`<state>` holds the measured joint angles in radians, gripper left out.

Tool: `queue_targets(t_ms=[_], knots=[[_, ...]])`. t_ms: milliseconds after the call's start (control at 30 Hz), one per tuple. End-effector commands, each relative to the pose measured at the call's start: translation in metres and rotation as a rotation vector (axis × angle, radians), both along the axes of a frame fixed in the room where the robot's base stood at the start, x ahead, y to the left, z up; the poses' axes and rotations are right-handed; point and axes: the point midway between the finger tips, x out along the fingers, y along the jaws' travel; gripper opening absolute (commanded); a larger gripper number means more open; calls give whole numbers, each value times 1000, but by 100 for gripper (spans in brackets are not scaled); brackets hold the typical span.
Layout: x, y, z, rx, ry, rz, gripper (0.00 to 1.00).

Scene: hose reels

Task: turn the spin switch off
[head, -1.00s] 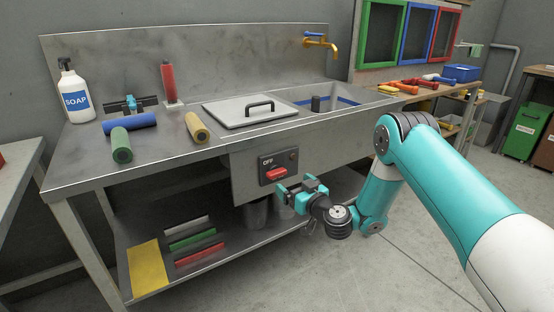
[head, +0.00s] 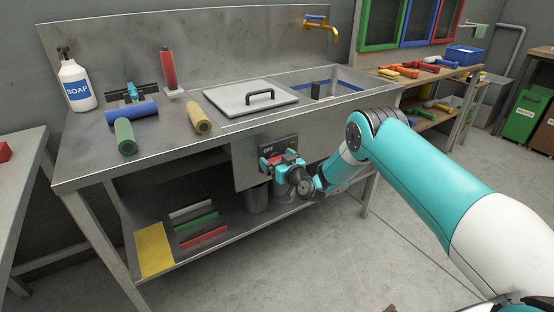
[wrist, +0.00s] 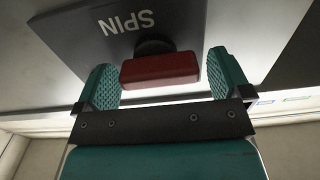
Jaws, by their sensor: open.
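The spin switch is a red bar handle (wrist: 160,69) on a dark panel (head: 280,144) on the front of the steel sink bench. The word OFF shows on the panel in the head view; SPIN reads upside down in the wrist view. The handle lies roughly level. My gripper (head: 279,160) is at the panel, its two teal fingers open. In the wrist view the fingers (wrist: 160,62) stand on either side of the handle, with a small gap at each end. In the head view my gripper covers much of the handle.
The bench (head: 80,180) carries a soap bottle (head: 75,82), coloured rollers and a lidded basin (head: 250,95). A lower shelf (head: 150,280) holds coloured bars. A tap (head: 322,24) is behind. The floor in front is clear.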

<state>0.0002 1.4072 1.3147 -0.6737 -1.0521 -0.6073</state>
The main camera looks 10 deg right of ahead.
Motion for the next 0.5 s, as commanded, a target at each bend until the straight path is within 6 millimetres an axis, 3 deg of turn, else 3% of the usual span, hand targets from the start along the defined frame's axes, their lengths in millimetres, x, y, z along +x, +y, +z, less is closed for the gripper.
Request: queue_targets(t_ms=[267,500], knots=[[1,1,0,2,1,0,96],[1,1,0,1,0,0,46]])
